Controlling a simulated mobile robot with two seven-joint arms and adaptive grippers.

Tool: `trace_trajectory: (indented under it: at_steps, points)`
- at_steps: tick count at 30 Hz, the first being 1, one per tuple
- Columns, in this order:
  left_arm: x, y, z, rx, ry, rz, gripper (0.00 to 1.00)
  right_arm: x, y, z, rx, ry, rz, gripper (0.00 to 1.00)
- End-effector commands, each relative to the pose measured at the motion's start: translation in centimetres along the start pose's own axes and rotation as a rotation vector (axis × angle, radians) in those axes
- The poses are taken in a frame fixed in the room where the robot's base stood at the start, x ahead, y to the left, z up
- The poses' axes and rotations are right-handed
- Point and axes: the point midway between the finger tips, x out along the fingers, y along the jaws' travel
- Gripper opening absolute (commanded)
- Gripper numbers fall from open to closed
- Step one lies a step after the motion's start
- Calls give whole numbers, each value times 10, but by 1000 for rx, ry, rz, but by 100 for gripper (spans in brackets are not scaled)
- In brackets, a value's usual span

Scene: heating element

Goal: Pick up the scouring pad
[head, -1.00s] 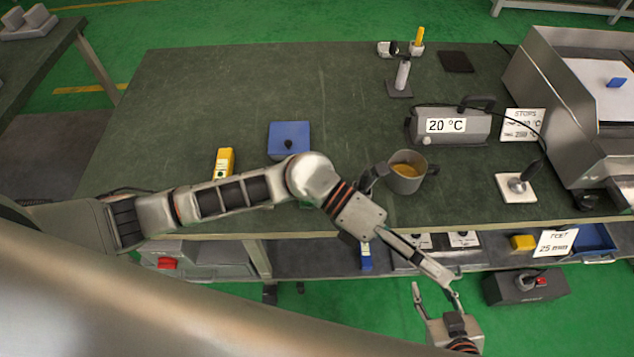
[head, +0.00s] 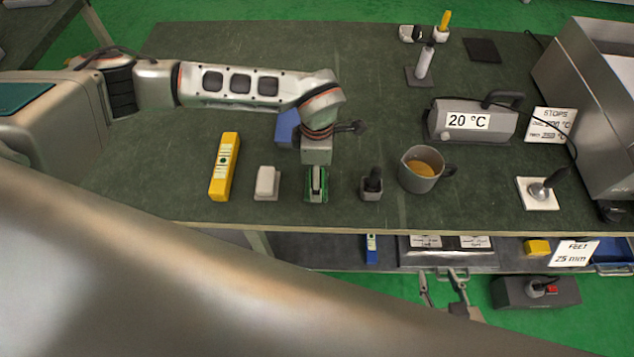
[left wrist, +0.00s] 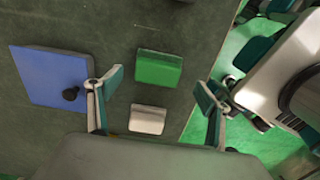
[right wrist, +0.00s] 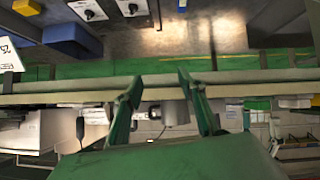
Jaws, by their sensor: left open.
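The scouring pad is taken to be the green block (left wrist: 160,68) in the left wrist view, lying flat on the dark table. In the head view its green (head: 316,197) shows only partly, below my left gripper (head: 316,186). The left gripper's fingers (left wrist: 160,86) are open and spread to either side of the pad in the left wrist view, apart from it. The height above it is hard to judge. My right gripper (head: 443,287) is open and empty in front of the table's lower shelf; its spread fingers (right wrist: 157,84) show in the right wrist view.
A white-topped block (head: 267,182) and yellow level (head: 224,167) lie left of the pad. A small dark-handled object (head: 372,185) and mug (head: 422,168) stand right. A blue box (left wrist: 48,76) with a black knob is behind. The table's front edge (head: 400,230) is close.

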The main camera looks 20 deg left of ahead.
Motion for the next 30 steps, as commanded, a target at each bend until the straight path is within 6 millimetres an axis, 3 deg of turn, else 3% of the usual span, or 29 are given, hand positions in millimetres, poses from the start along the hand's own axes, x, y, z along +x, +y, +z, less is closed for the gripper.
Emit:
trace_trajectory:
  at_steps: [10,18,23,30]
  points:
    - [45,3,-2,-1,-1,-6,78,4,0,8,-6,-7,1,40]
    - [48,4,-1,0,-3,0,78,6,4,-1,-10,8,7,40]
    - [48,4,-1,0,-3,-1,40,6,4,-2,-10,9,8,40]
    - [48,4,-1,0,-3,-1,36,4,3,1,-9,4,6,40]
